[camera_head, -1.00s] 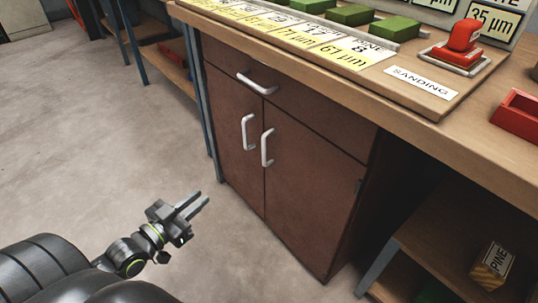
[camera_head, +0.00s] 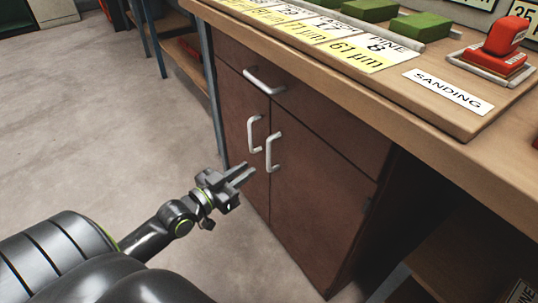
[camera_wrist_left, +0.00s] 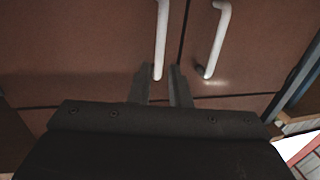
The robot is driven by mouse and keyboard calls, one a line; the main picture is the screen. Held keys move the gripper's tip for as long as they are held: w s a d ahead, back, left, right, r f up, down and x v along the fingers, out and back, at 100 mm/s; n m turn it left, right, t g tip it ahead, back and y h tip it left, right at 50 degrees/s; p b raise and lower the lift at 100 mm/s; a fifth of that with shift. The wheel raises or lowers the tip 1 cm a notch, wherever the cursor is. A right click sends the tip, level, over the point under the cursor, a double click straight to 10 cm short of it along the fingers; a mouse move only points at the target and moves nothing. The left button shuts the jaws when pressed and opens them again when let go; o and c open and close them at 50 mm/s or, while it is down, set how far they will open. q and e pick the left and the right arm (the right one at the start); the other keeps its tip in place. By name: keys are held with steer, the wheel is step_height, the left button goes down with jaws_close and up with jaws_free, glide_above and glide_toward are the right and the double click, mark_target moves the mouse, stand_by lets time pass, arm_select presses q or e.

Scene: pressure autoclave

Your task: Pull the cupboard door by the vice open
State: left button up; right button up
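The brown cupboard has two doors under a drawer. The left door (camera_head: 236,110) and the right door (camera_head: 315,205) look shut, each with a pale upright bar handle. My left gripper (camera_head: 249,172) is open and empty in front of the doors, just left of and below the right door's handle (camera_head: 270,150). In the left wrist view the lower end of one handle (camera_wrist_left: 162,30) shows between the two spread fingertips; I cannot tell whether they touch it. The other handle (camera_wrist_left: 217,40) is to its right there. No vice shows. My right gripper is out of view.
The drawer has its own handle (camera_head: 264,82). Above, the wooden bench top (camera_head: 440,130) overhangs and carries green blocks, number cards, a sanding label (camera_head: 447,91) and a red stamp-like tool (camera_head: 503,45). A blue table leg stands left. The floor (camera_head: 90,130) is clear.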

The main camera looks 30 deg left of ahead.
mark_target(269, 167)
arm_select(q)
steer(key=w, duration=0.3)
steer(key=w+d+b, duration=0.1)
steer(key=w, duration=0.5)
steer(key=shift+w+d, duration=0.1)
steer(key=shift+d, duration=0.3)
steer(key=shift+c, duration=0.3)
jaws_close()
